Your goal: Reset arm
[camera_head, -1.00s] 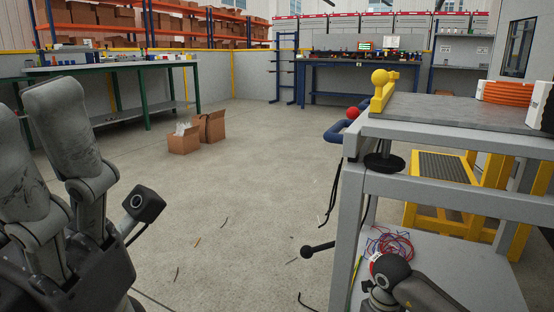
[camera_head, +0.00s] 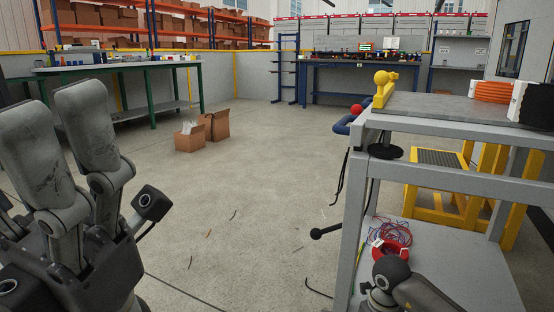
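My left gripper (camera_head: 60,115) stands at the left edge with its two grey fingers pointing up. The fingers are apart and nothing shows between them. A small black camera block (camera_head: 150,203) sits on its right side. The gripper is in front of the open floor and touches nothing visible. A dark rounded part of my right arm (camera_head: 425,293) shows at the bottom right, in front of the cart's lower shelf. My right gripper cannot be made out.
A grey cart (camera_head: 450,120) with an orange coil (camera_head: 493,92) on top stands close on the right. A red spool with wires (camera_head: 392,242) lies on its lower shelf. Cardboard boxes (camera_head: 190,141) stand on the floor. A green-legged bench (camera_head: 120,68) is behind left.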

